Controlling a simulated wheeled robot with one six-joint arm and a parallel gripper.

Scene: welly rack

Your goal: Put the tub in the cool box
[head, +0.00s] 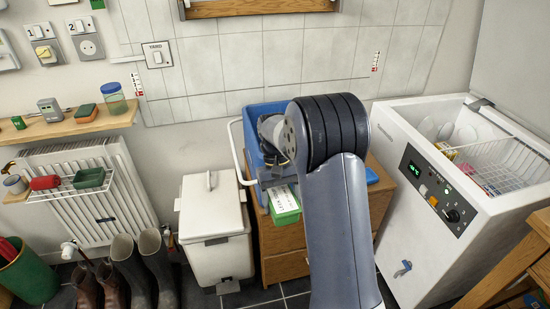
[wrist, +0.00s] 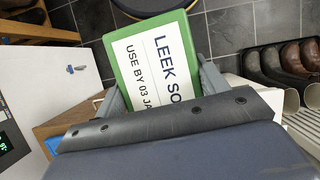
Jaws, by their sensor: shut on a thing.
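The tub (head: 286,207) is green with a white label. In the wrist view the tub (wrist: 150,62) shows the words "LEEK SO" and "USE BY 03 JA". My gripper (wrist: 160,88) is shut on it, one finger on each side, and holds it in the air in front of the wooden cabinet. In the head view my gripper (head: 275,180) is partly hidden by my arm. A blue box with a white handle, which looks like the cool box (head: 253,150), stands on the cabinet behind my gripper. My arm hides much of it, and its inside is not visible.
A cream lidded bin (head: 213,233) stands left of the wooden cabinet (head: 283,262). An open white chest freezer (head: 430,200) with a wire basket is at the right. Boots (head: 150,265) stand at lower left, below a radiator (head: 90,195) and shelf (head: 75,123).

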